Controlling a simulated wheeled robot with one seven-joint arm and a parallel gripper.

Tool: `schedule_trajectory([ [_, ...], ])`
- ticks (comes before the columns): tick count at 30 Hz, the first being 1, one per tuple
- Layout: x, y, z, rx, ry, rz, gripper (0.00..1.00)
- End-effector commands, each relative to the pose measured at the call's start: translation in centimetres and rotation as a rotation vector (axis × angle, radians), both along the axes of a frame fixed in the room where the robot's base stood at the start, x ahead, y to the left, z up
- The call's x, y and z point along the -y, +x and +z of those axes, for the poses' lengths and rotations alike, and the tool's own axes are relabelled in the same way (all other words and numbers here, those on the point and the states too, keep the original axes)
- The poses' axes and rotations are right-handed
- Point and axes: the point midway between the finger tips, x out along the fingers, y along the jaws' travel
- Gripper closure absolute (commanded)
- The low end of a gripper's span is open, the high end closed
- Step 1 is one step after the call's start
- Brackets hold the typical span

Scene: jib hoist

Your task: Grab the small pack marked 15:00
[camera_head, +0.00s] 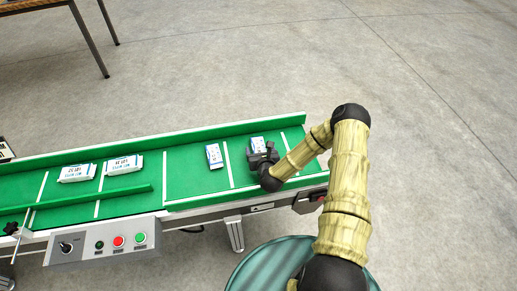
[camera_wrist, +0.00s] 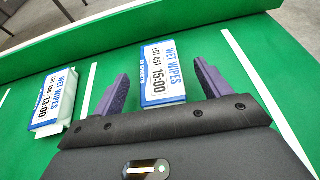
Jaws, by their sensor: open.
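The small pack marked 15:00 (camera_wrist: 162,70) is a white and blue wet wipes pack lying on the green belt. In the wrist view it lies between the two spread purple fingers of my gripper (camera_wrist: 164,88), with a gap on each side. In the head view this pack (camera_head: 258,144) shows just beyond my gripper (camera_head: 262,156), which partly covers it. My gripper is open and holds nothing. A second small pack, marked 13:00 (camera_wrist: 55,100), lies to the left, outside the left finger; it also shows in the head view (camera_head: 214,156).
Two larger white packs (camera_head: 125,164) (camera_head: 77,173) lie farther left on the green conveyor (camera_head: 185,170). A raised green wall (camera_head: 180,138) runs along its far side. A control box (camera_head: 100,244) with buttons is on the near side. A table (camera_head: 35,5) stands at the upper left.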

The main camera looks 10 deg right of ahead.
Motion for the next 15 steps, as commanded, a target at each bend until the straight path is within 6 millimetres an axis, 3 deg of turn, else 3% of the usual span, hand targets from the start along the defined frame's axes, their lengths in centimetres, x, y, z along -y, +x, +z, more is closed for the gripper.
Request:
schedule_trajectory([
  [5, 0.1, 1.8, -0.8, 0.002, 0.0, 0.0, 0.24],
  [15, 0.0, 1.9, -0.8, -0.001, 0.001, 0.001, 0.24],
])
